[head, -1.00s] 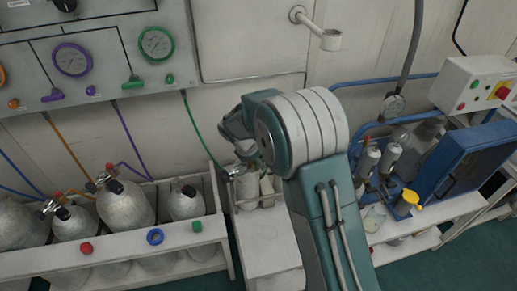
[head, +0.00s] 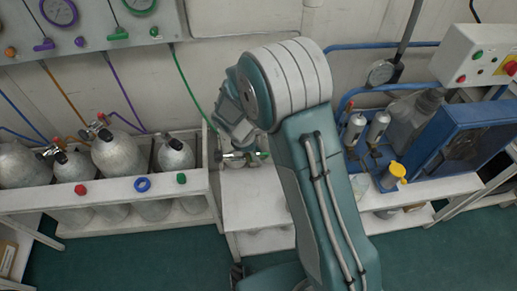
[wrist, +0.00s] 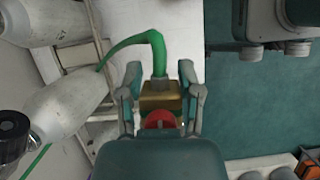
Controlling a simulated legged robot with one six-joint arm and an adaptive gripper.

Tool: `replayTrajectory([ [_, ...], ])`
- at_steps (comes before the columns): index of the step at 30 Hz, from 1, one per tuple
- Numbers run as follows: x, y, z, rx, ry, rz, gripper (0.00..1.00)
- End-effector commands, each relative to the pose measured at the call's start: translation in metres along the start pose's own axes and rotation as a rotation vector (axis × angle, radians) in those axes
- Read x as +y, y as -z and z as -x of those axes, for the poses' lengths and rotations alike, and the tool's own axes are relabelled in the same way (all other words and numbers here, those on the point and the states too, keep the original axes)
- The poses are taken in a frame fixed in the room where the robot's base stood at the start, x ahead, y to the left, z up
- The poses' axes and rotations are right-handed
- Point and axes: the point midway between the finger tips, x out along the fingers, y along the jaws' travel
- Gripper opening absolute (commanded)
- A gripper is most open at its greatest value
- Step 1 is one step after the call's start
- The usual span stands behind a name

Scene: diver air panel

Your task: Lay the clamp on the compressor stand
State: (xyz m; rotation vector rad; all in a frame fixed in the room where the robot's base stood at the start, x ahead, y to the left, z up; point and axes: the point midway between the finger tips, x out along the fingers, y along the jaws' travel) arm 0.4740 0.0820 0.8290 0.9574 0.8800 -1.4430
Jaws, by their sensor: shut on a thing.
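My gripper (wrist: 160,75) is shut on the clamp (wrist: 160,97), a brass-coloured block with a red round part at its near side. A green hose (wrist: 135,42) bends away from its far end. In the head view, a silver and green piece (head: 245,156) shows at my gripper's tip, beside the cylinder rack's right end; my arm hides much of it. The compressor stand (head: 262,208) is a white bench that seems to run behind my arm. Its left top is partly bare; the blue compressor (head: 450,140) stands on its right part.
Thin hoses drop from the gauge panel (head: 110,30).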

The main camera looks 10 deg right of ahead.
Motion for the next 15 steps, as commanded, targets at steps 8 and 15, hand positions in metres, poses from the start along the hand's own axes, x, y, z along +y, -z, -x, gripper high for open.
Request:
replayTrajectory([
  [8, 0.000, 0.004, -0.023, 0.005, 0.002, 0.001, 0.00],
  [15, 0.000, 0.013, -0.041, 0.003, 0.002, 0.003, 0.00],
])
